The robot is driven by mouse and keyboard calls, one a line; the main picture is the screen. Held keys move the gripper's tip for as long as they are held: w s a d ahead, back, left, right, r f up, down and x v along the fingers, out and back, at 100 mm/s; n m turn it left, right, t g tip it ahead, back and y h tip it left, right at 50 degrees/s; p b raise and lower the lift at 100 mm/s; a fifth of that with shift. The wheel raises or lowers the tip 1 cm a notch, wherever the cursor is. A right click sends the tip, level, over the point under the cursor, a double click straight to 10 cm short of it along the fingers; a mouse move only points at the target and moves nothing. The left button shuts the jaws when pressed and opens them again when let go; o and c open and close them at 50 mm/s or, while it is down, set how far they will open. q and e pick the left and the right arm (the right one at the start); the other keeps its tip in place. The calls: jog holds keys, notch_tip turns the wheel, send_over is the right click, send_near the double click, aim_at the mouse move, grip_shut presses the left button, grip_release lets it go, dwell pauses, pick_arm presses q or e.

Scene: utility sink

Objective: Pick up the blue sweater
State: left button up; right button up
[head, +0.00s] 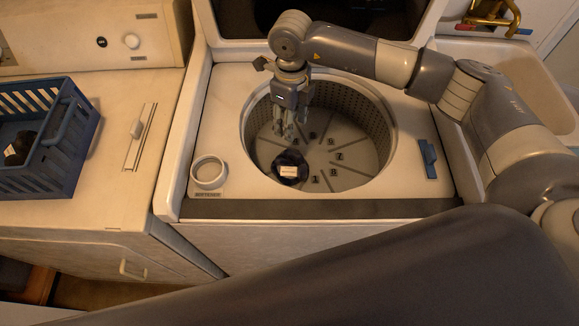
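A small dark bundle (290,167) with a white label lies on the floor of the open round washer drum (345,175), near its front left. It looks dark navy or black and may be the blue sweater; the color is hard to tell. My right gripper (289,132) points down inside the drum opening, above and just behind the bundle, with a visible gap between them. Nothing shows held in it, but its finger spread is too small to judge. My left gripper is not in view.
A blue basket (60,165) on the left machine holds another dark bundle (17,149) with a white label. A round white cap (208,172) sits left of the drum rim, and a blue latch (428,158) is on the right. A sink basin (530,80) lies behind my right arm.

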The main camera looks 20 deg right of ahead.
notch_tip(320, 180, down, 3)
jog(key=b, duration=0.1)
send_over(294, 152)
jog(key=f, duration=0.3)
jog(key=f+p, duration=0.1)
jog(key=f, duration=0.1)
jog(key=shift+w+a, duration=0.15)
jog(key=shift+a, duration=0.25)
jog(key=f, duration=0.1)
jog(key=f+p, duration=0.1)
jog(key=f, duration=0.2)
jog(key=shift+s+d+p, duration=0.25)
jog(key=shift+d+p, duration=0.15)
jog(key=shift+f, duration=0.7)
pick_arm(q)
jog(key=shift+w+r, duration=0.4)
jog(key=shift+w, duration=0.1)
pick_arm(e)
grip_shut()
